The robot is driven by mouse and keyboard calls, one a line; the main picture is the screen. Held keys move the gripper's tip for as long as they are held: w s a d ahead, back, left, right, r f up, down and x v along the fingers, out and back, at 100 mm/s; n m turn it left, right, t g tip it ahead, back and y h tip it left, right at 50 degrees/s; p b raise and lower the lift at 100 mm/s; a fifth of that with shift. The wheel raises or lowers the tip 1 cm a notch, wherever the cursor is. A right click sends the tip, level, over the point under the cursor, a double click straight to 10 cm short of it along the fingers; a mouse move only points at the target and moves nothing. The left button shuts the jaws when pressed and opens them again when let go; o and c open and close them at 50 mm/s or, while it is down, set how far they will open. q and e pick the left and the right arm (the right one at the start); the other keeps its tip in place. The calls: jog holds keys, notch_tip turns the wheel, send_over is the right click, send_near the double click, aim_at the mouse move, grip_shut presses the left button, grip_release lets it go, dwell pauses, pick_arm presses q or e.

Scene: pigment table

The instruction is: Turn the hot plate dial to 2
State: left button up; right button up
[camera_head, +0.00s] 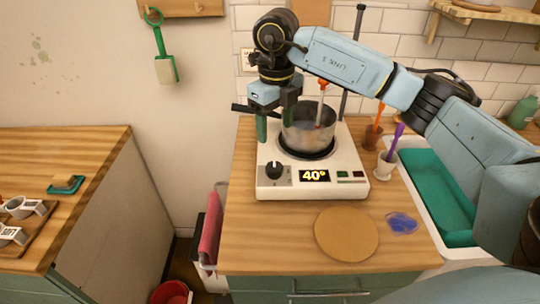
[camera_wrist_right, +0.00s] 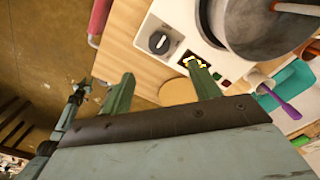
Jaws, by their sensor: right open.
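The white hot plate (camera_head: 334,190) stands on the wooden counter. Its black dial (camera_head: 274,170) is at the left of the front panel, beside a display reading 40°. The dial also shows in the right wrist view (camera_wrist_right: 159,42), with its pointer mark too small to read for certain. A metal pot (camera_head: 308,134) sits on the heating plate. My right gripper (camera_head: 276,126) is open, fingers pointing down, above the hot plate's left rear part beside the pot, apart from the dial. Its green fingers show in the right wrist view (camera_wrist_right: 162,90) with nothing between them.
A thin rod (camera_head: 352,60) rises behind the pot. A white cup with a purple tool (camera_head: 386,166) stands right of the hot plate. A round cork mat (camera_head: 346,234) and a blue pigment patch (camera_head: 402,223) lie in front. A sink (camera_head: 440,200) is at right.

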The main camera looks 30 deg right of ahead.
aim_at(274, 166)
notch_tip(274, 166, down, 6)
jog(key=shift+s, duration=0.1)
notch_tip(274, 166, down, 5)
jog(key=shift+r, duration=0.1)
jog(key=shift+f, duration=0.3)
jog(key=shift+c, duration=0.4)
jog(key=c, duration=0.9)
pick_arm(q)
jog(key=s, duration=0.3)
jog(key=shift+g, duration=0.3)
